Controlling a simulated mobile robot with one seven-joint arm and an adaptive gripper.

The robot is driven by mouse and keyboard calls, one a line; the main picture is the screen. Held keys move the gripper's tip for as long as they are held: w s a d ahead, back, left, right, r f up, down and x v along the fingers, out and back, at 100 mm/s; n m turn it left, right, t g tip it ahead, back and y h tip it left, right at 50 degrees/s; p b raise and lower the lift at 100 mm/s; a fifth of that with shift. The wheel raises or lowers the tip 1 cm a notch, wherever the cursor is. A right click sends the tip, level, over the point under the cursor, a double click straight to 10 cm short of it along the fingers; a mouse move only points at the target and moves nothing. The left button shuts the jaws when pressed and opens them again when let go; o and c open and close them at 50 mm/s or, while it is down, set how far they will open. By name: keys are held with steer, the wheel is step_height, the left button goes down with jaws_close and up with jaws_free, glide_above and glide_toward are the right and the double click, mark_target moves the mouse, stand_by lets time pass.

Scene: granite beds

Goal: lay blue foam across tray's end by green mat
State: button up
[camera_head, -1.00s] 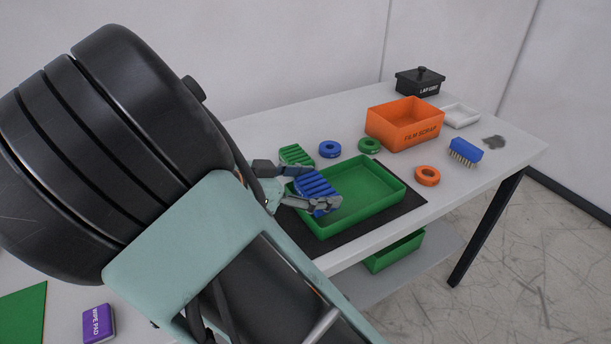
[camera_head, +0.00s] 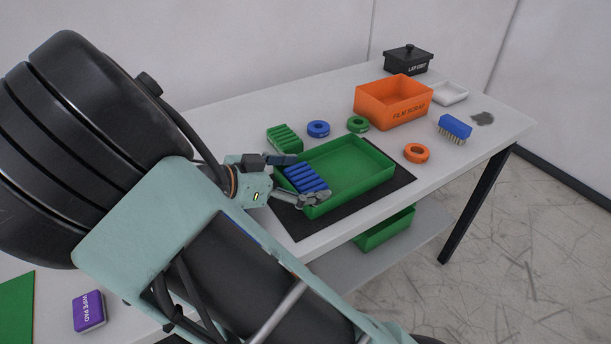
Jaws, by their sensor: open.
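The blue foam (camera_head: 306,179) is a ribbed block lying inside the green tray (camera_head: 362,185), at the tray's left end. That end is the one toward the green mat (camera_head: 15,306) at the lower left. The foam lies crosswise, along the short end wall. My gripper (camera_head: 309,177) is open at this end, one finger beyond the foam's far end and one by its near end. Whether a finger still touches the foam cannot be told. The foam's left edge is partly hidden by the tray wall and gripper.
The tray stands on a dark mat (camera_head: 297,229). A green ribbed block (camera_head: 284,138), blue ring (camera_head: 318,129) and green ring (camera_head: 357,124) lie behind it. An orange ring (camera_head: 416,153), brush (camera_head: 454,128) and orange bin (camera_head: 393,103) are right. A purple wipe pad (camera_head: 88,310) lies lower left.

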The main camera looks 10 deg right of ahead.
steer(key=shift+r, duration=0.1)
steer(key=shift+a+r, duration=0.15)
steer(key=shift+a, duration=0.05)
steer(key=p+v, duration=0.1)
steer(key=v, duration=1)
steer(key=shift+s+a+r, duration=0.1)
steer(key=shift+s+a, duration=0.05)
steer(key=shift+a, duration=0.15)
steer(key=d+g+y, duration=0.1)
steer(key=d, duration=0.2)
steer(key=s+d+r+n+g+y, duration=0.1)
steer(key=d, duration=0.3)
steer(key=d+r+g+y+p, duration=0.1)
steer(key=d, duration=0.2)
steer(key=shift+s+d+r+n+g, duration=0.2)
steer(key=shift+d+n+g, duration=0.1)
steer(key=shift+d+n, duration=0.1)
steer(key=s+d+r+n+g+y, duration=0.1)
steer(key=s+d+r+n+y, duration=0.25)
steer(key=d, duration=0.55)
steer(key=s+a+n+t+y, duration=0.6)
steer(key=s+a+n, duration=0.3)
step_height(320, 180, up, 19)
steer(key=p, duration=1.8)
